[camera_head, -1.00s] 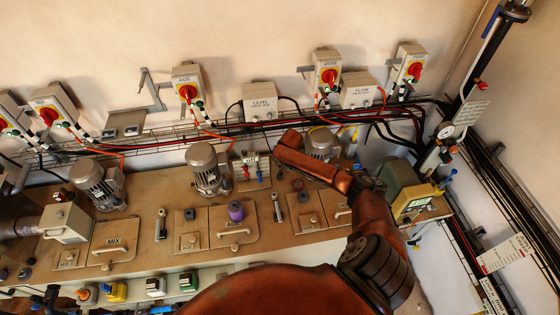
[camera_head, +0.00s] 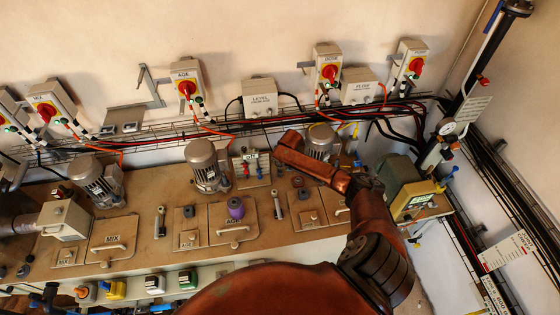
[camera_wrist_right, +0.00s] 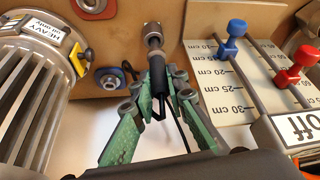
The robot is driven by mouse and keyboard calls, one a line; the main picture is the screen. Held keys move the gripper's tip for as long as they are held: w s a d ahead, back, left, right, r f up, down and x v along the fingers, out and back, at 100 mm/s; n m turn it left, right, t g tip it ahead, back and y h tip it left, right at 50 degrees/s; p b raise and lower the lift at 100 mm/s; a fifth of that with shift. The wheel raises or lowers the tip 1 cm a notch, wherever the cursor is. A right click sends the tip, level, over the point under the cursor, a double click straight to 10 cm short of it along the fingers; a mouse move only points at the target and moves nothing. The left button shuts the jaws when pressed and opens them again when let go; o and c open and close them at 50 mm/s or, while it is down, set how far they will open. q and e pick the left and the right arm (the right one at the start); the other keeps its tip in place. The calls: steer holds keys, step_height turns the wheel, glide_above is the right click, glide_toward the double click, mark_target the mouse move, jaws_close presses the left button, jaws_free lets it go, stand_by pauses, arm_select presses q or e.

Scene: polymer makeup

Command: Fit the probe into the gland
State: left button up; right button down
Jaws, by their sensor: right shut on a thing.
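In the right wrist view my right gripper (camera_wrist_right: 158,88), with green fingers, is shut on the black body of a probe (camera_wrist_right: 160,80). A thin dark cable hangs from the probe. A metal shaft and a wider metal head (camera_wrist_right: 152,32) lie in line beyond the black body, in front of the brown panel. I cannot tell whether that head belongs to the probe or is a fitting on the panel. A hex fitting with a blue ring (camera_wrist_right: 110,79) sits to the left on the panel. In the head view my right arm hides its gripper. My left gripper is out of view.
In the wrist view, a ribbed motor (camera_wrist_right: 35,85) stands close on the left, and a scale plate (camera_wrist_right: 222,88) with blue and red sliders on the right. The head view shows the brown bench (camera_head: 135,195) crowded with motors (camera_head: 207,165) and lids, with wall cables behind.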

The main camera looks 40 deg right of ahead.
steer(key=shift+f+b, duration=0.85)
steer(key=shift+f, duration=0.75)
steer(key=c, duration=1.8)
jaws_free()
steer(key=v, duration=1.2)
steer(key=shift+s, duration=0.1)
